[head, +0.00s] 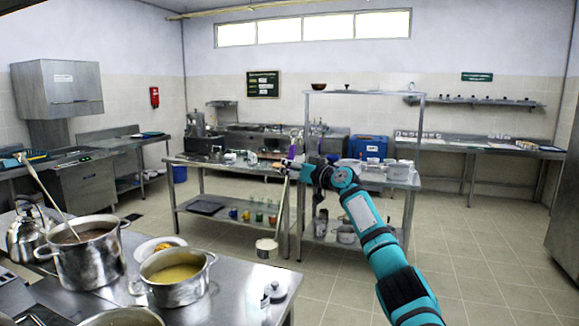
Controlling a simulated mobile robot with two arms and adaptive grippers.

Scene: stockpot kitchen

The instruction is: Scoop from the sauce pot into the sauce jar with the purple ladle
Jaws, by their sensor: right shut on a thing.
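My right gripper (294,167) is shut on the purple ladle (278,215). The purple handle end shows at the gripper, and the shaft hangs down, slightly tilted, to a pale bowl. The bowl is in the air, right of and beyond the steel counter's edge, clear of the pots. A steel pot with yellow sauce (176,287) stands on the counter at the lower left. A larger pot with brownish contents (88,262) stands behind it, with a long-handled utensil in it. A small clear jar (257,305) stands near the counter's right edge. My left gripper is out of view.
A plate of food (160,246) is between the pots and a kettle (27,236) stands at the left. Another pot rim (120,317) shows at the bottom. A shelved steel table (235,212) stands beyond the ladle.

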